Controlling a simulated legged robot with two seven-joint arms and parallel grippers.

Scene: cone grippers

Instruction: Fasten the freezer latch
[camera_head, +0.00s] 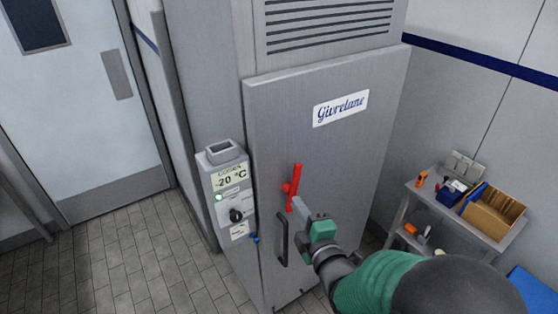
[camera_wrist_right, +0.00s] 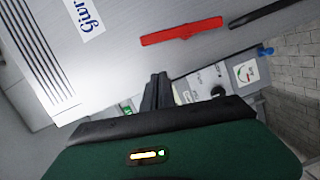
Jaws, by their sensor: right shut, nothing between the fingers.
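The freezer door (camera_head: 330,150) is a grey panel that looks closed against its frame. Its red latch lever (camera_head: 297,187) stands nearly upright near the door's left edge, with a red pivot at its side. In the right wrist view the lever (camera_wrist_right: 182,31) lies across the upper middle. In the right wrist view the gripper (camera_wrist_right: 158,77) points at the door edge, apart from the lever in the picture. My left gripper is out of view.
A black door handle (camera_head: 282,240) sits below the lever. A control box (camera_head: 228,190) reading -20 °C is left of the door, with a small blue part (camera_head: 255,238) near it. A shelf (camera_head: 458,212) with a cardboard box (camera_head: 492,211) stands right. Floor (camera_head: 130,260) at left is clear.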

